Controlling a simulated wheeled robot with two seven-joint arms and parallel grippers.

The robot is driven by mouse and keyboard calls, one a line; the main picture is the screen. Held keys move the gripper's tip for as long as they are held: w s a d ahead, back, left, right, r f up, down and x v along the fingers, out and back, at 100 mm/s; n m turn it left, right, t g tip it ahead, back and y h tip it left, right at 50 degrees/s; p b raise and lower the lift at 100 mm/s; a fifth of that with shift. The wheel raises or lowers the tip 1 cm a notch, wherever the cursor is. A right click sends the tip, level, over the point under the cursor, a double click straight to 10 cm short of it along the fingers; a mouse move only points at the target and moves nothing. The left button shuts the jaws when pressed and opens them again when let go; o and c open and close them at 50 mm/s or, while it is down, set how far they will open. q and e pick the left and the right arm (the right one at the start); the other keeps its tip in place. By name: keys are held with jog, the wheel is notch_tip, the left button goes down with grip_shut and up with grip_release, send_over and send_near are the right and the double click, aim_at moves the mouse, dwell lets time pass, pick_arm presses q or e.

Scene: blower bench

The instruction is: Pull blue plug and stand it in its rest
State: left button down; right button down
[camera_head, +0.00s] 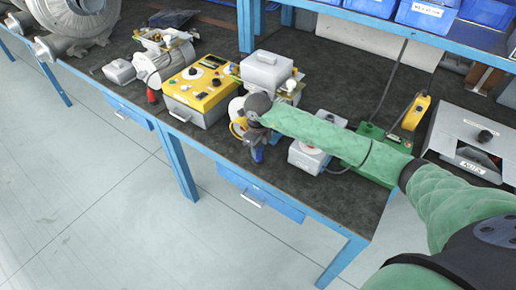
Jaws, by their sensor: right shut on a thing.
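My right gripper (255,140) is at the front edge of the bench, at the end of my green-sleeved arm. It is shut on a small blue thing, apparently the blue plug (257,154), which shows just below it. The wrist hides most of the grip and the place right behind it. A round white and yellow part (238,118) shows just left of the wrist. I cannot make out the plug's rest. My left gripper is not in view.
A yellow control box (196,92) and a grey motor unit (166,66) stand left of my gripper. A grey-topped unit (267,70) is behind it. A white box (308,156) and a green box (370,132) stand right, by my forearm. The bench's front right surface (340,205) is clear.

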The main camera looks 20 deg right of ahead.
jog(key=c, duration=1.1)
grip_release()
notch_tip(320, 180, up, 6)
jog(key=shift+r+b, duration=0.1)
jog(key=shift+b, duration=1.1)
jog(key=shift+r, duration=0.75)
